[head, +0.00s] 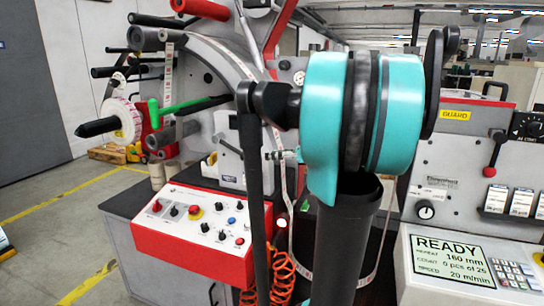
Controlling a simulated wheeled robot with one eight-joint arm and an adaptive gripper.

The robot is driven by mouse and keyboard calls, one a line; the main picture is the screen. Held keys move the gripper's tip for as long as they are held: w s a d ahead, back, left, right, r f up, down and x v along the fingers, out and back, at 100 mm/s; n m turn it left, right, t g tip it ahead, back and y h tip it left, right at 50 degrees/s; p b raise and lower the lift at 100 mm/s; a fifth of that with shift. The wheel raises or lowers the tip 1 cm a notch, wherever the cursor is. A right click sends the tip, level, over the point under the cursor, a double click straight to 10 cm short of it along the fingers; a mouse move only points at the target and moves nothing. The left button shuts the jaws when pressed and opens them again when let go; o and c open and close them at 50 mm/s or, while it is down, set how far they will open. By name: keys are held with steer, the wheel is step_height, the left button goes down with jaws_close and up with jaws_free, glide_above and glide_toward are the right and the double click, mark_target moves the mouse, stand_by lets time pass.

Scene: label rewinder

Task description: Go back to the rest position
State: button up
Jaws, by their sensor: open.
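My own arm fills the middle of the head view, with a large teal and black joint and dark links running down. It stands in front of the label rewinder (222,85) and hides part of it. I cannot make out my gripper or its fingers in this view. A roll of labels (122,122) sits on a spindle at the left of the machine, and a printed label web runs over the rollers. Nothing held by my arm shows.
A red and white control box (195,222) with knobs and buttons stands at the lower left. A display (450,262) reading READY is at the lower right. Orange coiled cables (283,275) hang below. Open grey floor (40,235) with yellow lines lies to the left.

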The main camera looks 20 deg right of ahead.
steer(key=s+a+f+m+g+h, duration=0.2)
steer(key=s+a+f+g, duration=0.15)
steer(key=s+f, duration=0.45)
steer(key=s+a+f+m+g+h, duration=0.1)
steer(key=s+a+f+g+h, duration=0.3)
steer(key=f, duration=0.7)
steer(key=s+d+f+m+t+h, duration=0.1)
steer(key=s+d+f+m+h, duration=0.2)
steer(key=s+f, duration=0.7)
steer(key=shift+f+m+h, duration=0.4)
steer(key=shift+f+h, duration=0.15)
steer(key=shift+h, duration=0.45)
